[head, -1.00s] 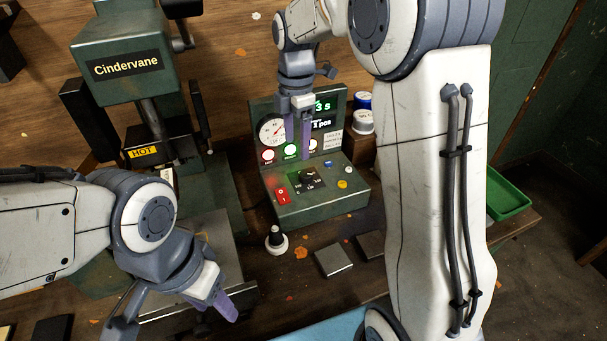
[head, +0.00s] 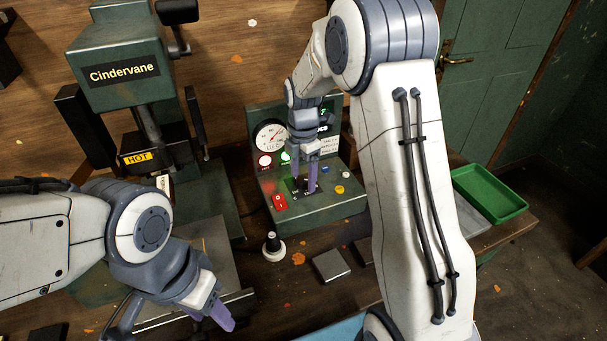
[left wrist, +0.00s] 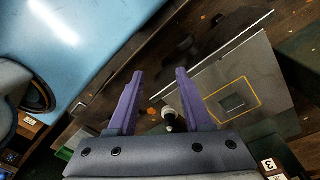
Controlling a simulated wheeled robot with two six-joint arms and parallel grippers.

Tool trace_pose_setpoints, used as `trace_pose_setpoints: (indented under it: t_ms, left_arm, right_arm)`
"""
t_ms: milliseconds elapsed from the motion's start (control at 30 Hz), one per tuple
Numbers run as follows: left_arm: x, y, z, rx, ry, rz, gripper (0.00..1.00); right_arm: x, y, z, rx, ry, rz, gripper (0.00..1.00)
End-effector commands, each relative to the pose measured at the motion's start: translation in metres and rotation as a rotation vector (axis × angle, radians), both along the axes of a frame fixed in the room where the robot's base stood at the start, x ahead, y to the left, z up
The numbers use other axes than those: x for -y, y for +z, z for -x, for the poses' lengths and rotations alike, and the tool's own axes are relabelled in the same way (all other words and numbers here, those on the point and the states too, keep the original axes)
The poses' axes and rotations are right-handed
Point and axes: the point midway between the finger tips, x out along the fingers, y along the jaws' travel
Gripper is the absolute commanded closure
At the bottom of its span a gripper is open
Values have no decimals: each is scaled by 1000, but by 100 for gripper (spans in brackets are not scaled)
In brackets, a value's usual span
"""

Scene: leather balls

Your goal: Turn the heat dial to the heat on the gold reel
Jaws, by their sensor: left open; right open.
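The heat dial is on a black plate (head: 291,186) on the sloping top of the green control box (head: 325,208); the knob is mostly hidden behind my right gripper's fingers. My right gripper (head: 305,187) is open, pointing down with its purple fingers at the dial. I cannot tell whether they touch it, nor where the dial points. My left gripper (head: 222,321) is open and empty, low at the left; its spread fingers also show in the left wrist view (left wrist: 158,80). I cannot make out a gold reel.
The green Cindervane press (head: 125,50) with a HOT label stands at the left. A red switch (head: 280,202) and blue and yellow buttons flank the dial. A green tray (head: 490,193) is at the right.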

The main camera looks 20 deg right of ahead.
Motion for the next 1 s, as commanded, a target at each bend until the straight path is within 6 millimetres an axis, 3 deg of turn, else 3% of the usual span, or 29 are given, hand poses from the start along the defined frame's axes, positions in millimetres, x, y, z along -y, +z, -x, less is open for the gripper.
trace_pose_setpoints:
  t_ms: [200,267,400,767,1000]
  left_arm:
    - [0,0,0,0,0,0,50]
    - [0,0,0,0,0,0,50]
    - [0,0,0,0,0,0,50]
    - [0,3,0,0,0,0,50]
    - [0,12,0,0,0,0,50]
  right_arm:
    - [0,-1,0,0,0,0,26]
    - [0,0,0,0,0,0,45]
    - [0,0,0,0,0,0,99]
    - [0,1,0,-1,-42,0,100]
    - [0,2,0,-2,-184,1,100]
